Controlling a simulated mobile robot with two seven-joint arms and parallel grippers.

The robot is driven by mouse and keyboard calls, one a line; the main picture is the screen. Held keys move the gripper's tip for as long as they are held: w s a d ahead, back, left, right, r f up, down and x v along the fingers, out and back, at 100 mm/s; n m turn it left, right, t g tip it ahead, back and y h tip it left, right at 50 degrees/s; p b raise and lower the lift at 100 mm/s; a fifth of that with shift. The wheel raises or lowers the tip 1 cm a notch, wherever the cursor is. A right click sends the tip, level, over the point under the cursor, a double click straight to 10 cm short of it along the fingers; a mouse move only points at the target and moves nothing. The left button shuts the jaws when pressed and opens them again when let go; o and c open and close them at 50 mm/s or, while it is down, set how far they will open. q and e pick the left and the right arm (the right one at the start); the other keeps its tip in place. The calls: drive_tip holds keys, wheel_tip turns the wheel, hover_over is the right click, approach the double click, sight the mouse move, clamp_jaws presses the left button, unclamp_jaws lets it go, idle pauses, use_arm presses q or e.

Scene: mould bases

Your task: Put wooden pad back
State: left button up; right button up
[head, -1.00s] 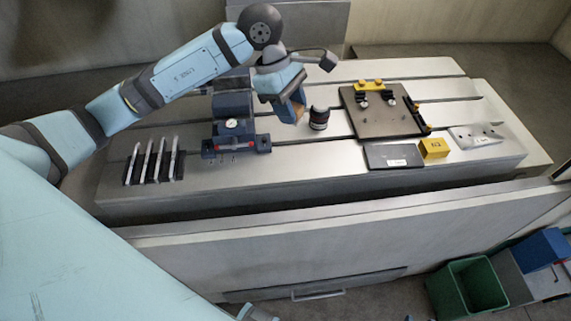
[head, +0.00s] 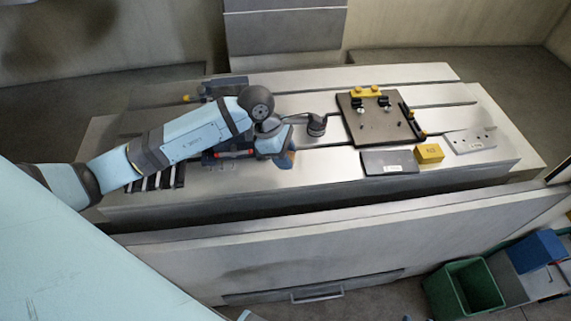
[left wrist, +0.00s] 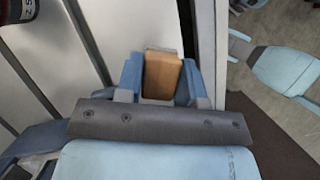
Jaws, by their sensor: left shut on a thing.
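The wooden pad (left wrist: 161,75) is a small tan block. It shows clearly in the left wrist view, between the two blue fingers of my left gripper (left wrist: 163,82). In the head view my left gripper (head: 284,158) is low over the front part of the metal table, and only a sliver of the pad (head: 291,157) shows beside it. The gripper is shut on the pad. I cannot tell whether the pad touches the table.
The metal table (head: 330,187) has long slots. A blue vise-like device stands left of the gripper, mostly hidden by my arm. A dark board (head: 378,125) with yellow clamps, a dark plate (head: 390,162), a yellow block (head: 428,153) and a light plate (head: 470,140) lie to the right.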

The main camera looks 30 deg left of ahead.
sight(286, 175)
use_arm(q)
wheel_tip(286, 175, down, 5)
drive_tip(key=shift+r+p, duration=0.2)
drive_tip(key=shift+p, duration=0.1)
drive_tip(key=shift+f, duration=0.3)
drive_tip(key=o, duration=0.8)
drive_tip(key=shift+o, duration=0.2)
drive_tip(key=shift+r, duration=0.15)
drive_tip(key=b+v, duration=0.1)
drive_tip(key=v, duration=1.1)
drive_tip(key=shift+b, duration=0.35)
